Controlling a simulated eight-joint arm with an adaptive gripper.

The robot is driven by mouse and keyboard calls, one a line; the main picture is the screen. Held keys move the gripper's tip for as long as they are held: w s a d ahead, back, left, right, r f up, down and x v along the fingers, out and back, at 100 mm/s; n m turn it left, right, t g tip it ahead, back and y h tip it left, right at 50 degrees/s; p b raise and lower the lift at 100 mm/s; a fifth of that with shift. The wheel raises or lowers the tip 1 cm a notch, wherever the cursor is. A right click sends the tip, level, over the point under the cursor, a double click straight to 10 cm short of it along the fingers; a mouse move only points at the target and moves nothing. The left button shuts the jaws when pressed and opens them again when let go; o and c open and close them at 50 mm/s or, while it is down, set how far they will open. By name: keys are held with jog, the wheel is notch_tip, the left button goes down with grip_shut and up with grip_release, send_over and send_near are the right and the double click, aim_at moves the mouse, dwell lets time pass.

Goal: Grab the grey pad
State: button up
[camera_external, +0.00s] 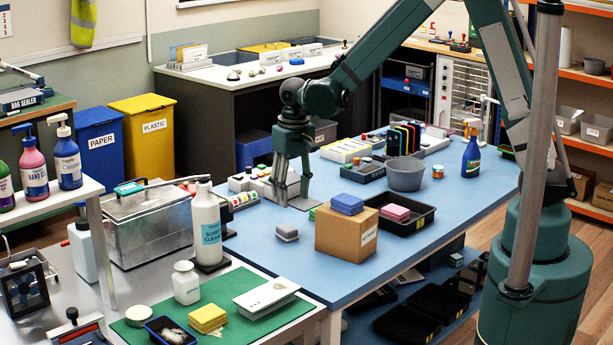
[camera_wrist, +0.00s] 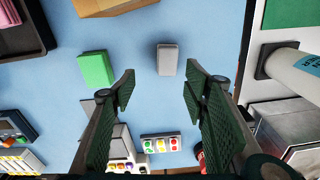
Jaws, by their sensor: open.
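The grey pad (camera_external: 286,232) lies on the blue table, left of the cardboard box, in the external view. In the wrist view the grey pad (camera_wrist: 167,60) lies ahead of the fingertips, near the middle of the picture. My gripper (camera_external: 293,197) points down over the table, behind the grey pad and apart from it. In the wrist view my gripper (camera_wrist: 160,84) has its two fingers wide apart with nothing between them.
A green pad (camera_wrist: 96,69) lies left of the grey pad in the wrist view. The cardboard box (camera_external: 345,235) carries blue pads (camera_external: 347,204). A black tray (camera_external: 424,219) holds pink pads. Bare blue table surrounds the pad.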

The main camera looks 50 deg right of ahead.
aim_at(287, 227)
jog(key=shift+w+a+f, duration=0.1)
jog(key=shift+a+f, duration=0.15)
jog(key=shift+f, duration=0.3)
jog(key=shift+w+a+f, duration=0.15)
jog(key=shift+a+f, duration=0.1)
jog(key=shift+f, duration=0.3)
jog(key=shift+w+a+f, duration=0.1)
jog(key=shift+a+f, duration=0.15)
jog(key=shift+f, duration=0.3)
jog(key=shift+f, duration=0.1)
jog(key=shift+f+b, duration=0.3)
jog(key=shift+f, duration=0.9)
jog(key=shift+a+f+b, duration=0.1)
jog(key=shift+f+b, duration=0.3)
jog(key=shift+f, duration=2.2)
jog(key=shift+c, duration=0.5)
jog(key=c, duration=0.9)
